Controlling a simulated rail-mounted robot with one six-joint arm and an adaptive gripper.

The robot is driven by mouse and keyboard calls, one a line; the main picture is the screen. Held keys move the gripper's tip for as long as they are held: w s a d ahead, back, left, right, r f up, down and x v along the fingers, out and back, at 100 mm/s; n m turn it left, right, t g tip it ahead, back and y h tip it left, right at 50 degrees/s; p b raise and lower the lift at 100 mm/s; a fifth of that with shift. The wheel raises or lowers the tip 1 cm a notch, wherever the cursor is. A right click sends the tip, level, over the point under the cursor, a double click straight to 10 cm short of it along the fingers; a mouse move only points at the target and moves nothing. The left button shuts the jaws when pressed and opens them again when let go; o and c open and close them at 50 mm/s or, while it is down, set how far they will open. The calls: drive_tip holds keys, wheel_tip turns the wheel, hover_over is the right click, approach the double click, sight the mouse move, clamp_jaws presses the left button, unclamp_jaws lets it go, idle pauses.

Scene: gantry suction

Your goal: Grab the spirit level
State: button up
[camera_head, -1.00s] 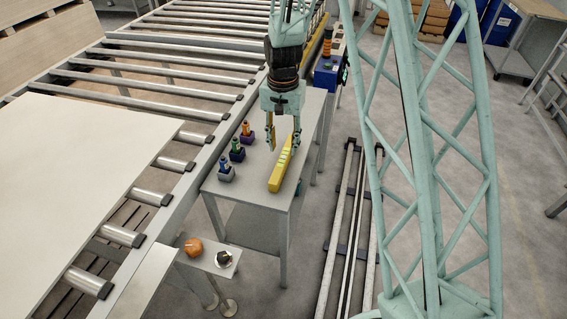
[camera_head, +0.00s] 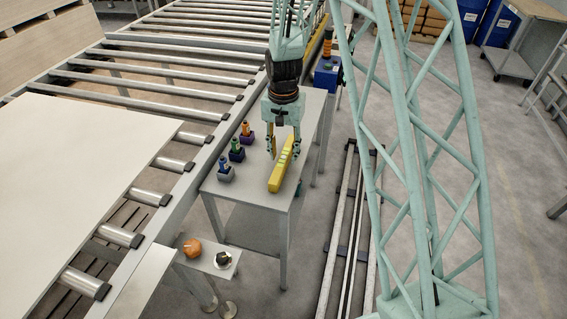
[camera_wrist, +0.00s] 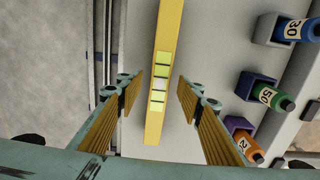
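The yellow spirit level (camera_head: 279,172) lies on the grey table, running lengthwise. In the wrist view the spirit level (camera_wrist: 168,50) shows pale green and white vials and passes between the finger pads. My gripper (camera_head: 284,151) is open above its far end. In the wrist view my gripper (camera_wrist: 156,100) has one finger on each side of the level, with a gap on both sides; the pads do not touch it.
Several numbered bottles in holders stand left of the level: blue (camera_head: 224,163), green (camera_head: 236,145) and orange (camera_head: 245,128). A roller conveyor (camera_head: 180,165) runs along the table's left side. A small stand in front holds an orange object (camera_head: 193,246) and a dark one (camera_head: 222,259).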

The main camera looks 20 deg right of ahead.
drive_tip(key=shift+f+b, duration=0.3)
drive_tip(key=shift+f, duration=1.2)
drive_tip(key=c, duration=1.1)
